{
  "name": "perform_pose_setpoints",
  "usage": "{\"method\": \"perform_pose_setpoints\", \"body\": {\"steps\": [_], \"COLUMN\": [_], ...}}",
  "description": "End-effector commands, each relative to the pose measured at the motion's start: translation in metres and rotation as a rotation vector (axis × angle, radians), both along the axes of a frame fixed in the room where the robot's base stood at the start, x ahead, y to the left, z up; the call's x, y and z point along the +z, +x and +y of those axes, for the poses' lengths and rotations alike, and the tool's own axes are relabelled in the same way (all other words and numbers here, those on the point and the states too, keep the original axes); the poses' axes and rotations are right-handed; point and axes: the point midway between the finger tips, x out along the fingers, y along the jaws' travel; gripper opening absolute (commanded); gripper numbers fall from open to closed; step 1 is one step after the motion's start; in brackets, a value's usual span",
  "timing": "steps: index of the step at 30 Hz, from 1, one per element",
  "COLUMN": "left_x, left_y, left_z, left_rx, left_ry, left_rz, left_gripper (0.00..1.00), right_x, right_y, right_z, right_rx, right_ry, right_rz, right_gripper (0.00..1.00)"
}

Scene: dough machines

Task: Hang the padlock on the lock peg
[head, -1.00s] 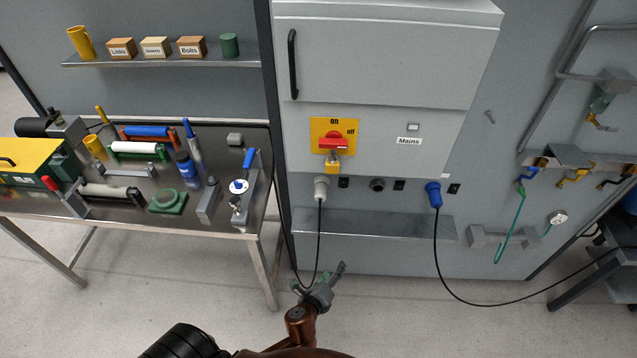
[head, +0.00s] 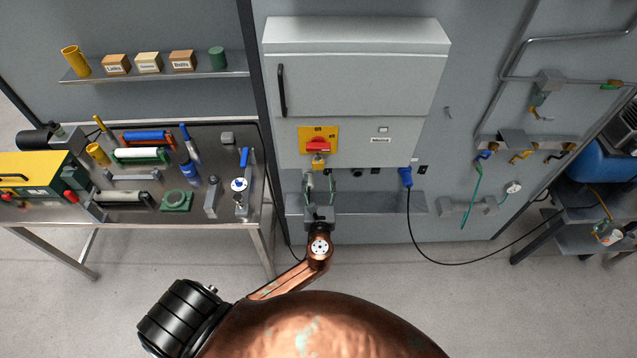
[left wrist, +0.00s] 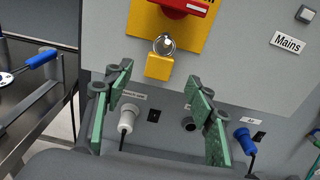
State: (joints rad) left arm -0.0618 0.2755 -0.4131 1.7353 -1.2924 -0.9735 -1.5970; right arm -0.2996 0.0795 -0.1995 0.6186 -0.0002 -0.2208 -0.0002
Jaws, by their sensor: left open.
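The yellow padlock (head: 318,163) hangs by its shackle below the red switch handle (head: 317,145) on the yellow plate. The padlock also shows in the left wrist view (left wrist: 158,67), with its silver ring-like shackle above the body. My left gripper (head: 320,184) is open and empty just below the padlock in the head view. In the left wrist view its green fingers (left wrist: 158,84) stand apart on either side of the padlock's line, not touching it. A small peg (head: 448,112), which looks like the lock peg, sticks out of the wall right of the cabinet and is bare.
A grey ledge (head: 380,205) runs below the sockets. A white plug (left wrist: 126,118) and a blue plug (head: 406,178) with hanging cable sit in the panel. A crowded workbench (head: 130,215) stands at left. Wall between cabinet and peg looks clear.

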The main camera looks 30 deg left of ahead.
Motion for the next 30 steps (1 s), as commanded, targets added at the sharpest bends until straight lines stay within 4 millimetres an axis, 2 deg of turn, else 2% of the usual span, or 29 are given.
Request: {"method": "perform_pose_setpoints", "body": {"steps": [6, 12, 23, 30], "left_x": [0.000, -0.002, -0.003, -0.003], "left_y": [0.029, 0.048, 0.053, 0.053], "left_z": [0.018, 0.029, 0.032, 0.032], "left_rx": [0.000, -0.001, -0.001, -0.001], "left_ry": [0.001, 0.000, -0.003, -0.003], "left_rz": [-0.001, -0.001, -0.001, -0.001], "left_gripper": [0.51, 0.51, 0.51, 0.36], "right_x": [0.004, 0.006, 0.006, 0.006], "right_y": [0.001, 0.001, 0.001, 0.001], "right_z": [0.000, 0.000, 0.000, 0.000], "right_rx": [0.000, 0.000, 0.000, 0.000], "right_ry": [0.000, 0.000, 0.000, 0.000], "right_rz": [-0.002, -0.002, -0.002, -0.002], "right_gripper": [0.40, 0.40, 0.40, 0.40]}}
